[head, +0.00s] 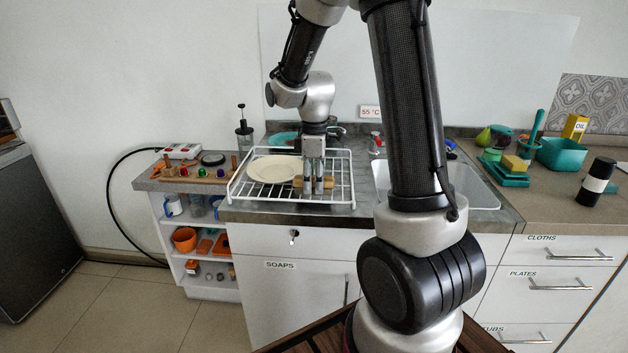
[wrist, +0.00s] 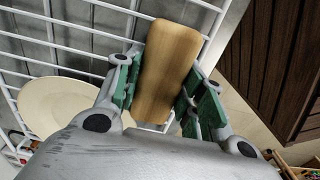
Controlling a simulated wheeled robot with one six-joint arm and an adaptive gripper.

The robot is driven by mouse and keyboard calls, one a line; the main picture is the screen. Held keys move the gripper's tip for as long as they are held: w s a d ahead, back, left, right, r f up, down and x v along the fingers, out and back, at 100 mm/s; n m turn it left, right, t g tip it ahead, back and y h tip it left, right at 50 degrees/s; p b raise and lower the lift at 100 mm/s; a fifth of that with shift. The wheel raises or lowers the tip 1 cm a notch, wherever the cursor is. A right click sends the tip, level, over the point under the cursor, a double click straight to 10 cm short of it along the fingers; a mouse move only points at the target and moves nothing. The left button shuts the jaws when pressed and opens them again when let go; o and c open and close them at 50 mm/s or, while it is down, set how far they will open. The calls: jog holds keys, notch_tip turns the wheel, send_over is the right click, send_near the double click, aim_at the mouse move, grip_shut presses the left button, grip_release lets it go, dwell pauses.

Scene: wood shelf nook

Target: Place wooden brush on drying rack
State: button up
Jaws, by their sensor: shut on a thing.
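The wooden brush (wrist: 166,70) is a light brown block between the green-padded fingers of my gripper (wrist: 157,95) in the wrist view. My gripper is shut on it. In the head view the brush (head: 328,184) shows partly behind the fingers of my gripper (head: 314,188). The white wire drying rack (head: 340,167) stands on the counter, and the brush is over its right half, at or just above the wires. I cannot tell whether it touches them. The brush's underside is hidden.
A cream plate (head: 274,169) lies in the left half of the rack, also seen in the wrist view (wrist: 62,107). A sink (head: 470,185) is to the right. A teal plate (head: 283,139) and a dark press (head: 243,130) are behind. The rack's front right corner is clear.

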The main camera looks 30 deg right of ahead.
aim_at(314, 178)
jog(key=o, duration=0.9)
notch_tip(314, 178, up, 12)
jog(key=s+r+m+t, duration=0.1)
jog(key=s+m, duration=0.2)
jog(key=s, duration=0.4)
jog(key=s+r+m+t, duration=0.1)
jog(key=s+m+t, duration=0.1)
jog(key=s+m, duration=0.2)
jog(key=s+a+r+m+t, duration=0.1)
jog(key=s+m, duration=0.3)
jog(key=s, duration=0.6)
jog(key=shift+s+r, duration=0.4)
jog(key=shift+r, duration=0.2)
